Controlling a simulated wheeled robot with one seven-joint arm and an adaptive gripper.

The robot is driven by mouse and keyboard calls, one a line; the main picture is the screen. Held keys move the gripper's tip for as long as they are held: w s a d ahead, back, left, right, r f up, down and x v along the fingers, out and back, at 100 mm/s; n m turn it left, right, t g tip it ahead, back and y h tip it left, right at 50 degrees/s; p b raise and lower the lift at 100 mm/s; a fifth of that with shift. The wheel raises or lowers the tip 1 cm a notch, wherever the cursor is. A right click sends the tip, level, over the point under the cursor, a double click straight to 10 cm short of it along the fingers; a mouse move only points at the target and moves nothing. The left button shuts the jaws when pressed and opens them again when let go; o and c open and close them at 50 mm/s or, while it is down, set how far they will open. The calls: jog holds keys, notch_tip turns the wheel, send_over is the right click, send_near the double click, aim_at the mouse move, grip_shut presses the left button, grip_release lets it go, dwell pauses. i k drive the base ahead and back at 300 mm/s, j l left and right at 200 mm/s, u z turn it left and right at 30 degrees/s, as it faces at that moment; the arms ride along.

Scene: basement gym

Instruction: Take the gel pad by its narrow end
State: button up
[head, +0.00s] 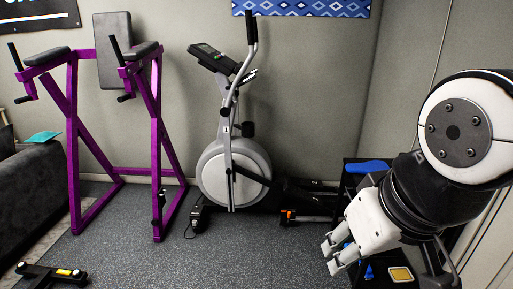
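My gripper (333,256) is at the lower right, pointing down and to the left, in front of a black rack. Its two pale fingers stand apart, with no object clearly held between them. A blue, rounded, flat item (368,167) lies on the rack's upper level, behind my arm; it may be the gel pad. Other blue patches show by the fingers and lower on the rack, partly hidden by my gripper. I cannot tell which blue item is the gel pad, or which end is narrow.
The black rack (350,185) also holds a yellow-topped square item (401,274). An elliptical trainer (232,172) and a purple dip station (160,150) stand by the wall. A dark couch (35,185) with a teal item (42,136) is at left. Middle floor is clear.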

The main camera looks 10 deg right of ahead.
aim_at(364, 168)
jog(key=i+j+z, duration=0.15)
jog(key=i+z, duration=0.15)
jog(key=i, duration=0.25)
jog(key=i+j+z, duration=0.3)
jog(key=i, duration=0.2)
jog(key=i+j+z, duration=0.2)
jog(key=i+z, duration=0.25)
jog(key=i+j+z, duration=0.3)
jog(key=z, duration=0.2)
jog(key=i+j+z, duration=0.25)
jog(key=j+z, duration=0.2)
